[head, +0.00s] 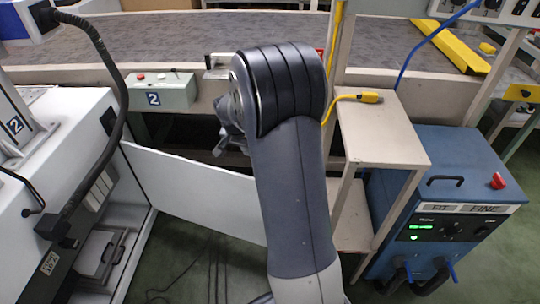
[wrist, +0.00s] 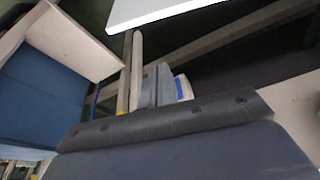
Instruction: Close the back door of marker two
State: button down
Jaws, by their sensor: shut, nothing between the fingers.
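Marker two (head: 60,135) is the white cabinet at the left of the head view, with a "2" plate on it. Its back door (head: 195,190), a flat white panel, stands wide open. It reaches from the cabinet's far edge toward the right, and its right end passes behind my arm. My gripper (head: 226,145) is partly hidden by my wrist, above the door's upper edge; I cannot tell if it touches the door. In the wrist view its fingers (wrist: 165,88) are together and empty. A white panel edge, apparently the door (wrist: 165,10), shows at the top there.
A beige stand (head: 385,130) and a blue power unit (head: 440,190) are close to the right of my arm. A control box marked 2 (head: 160,92) sits at the conveyor (head: 180,40) edge behind. Dark cables lie on the green floor between cabinet and door.

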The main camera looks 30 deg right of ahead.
notch_tip(320, 180, down, 9)
jog(key=b, duration=0.3)
jog(key=shift+f, duration=0.15)
dwell(0.3)
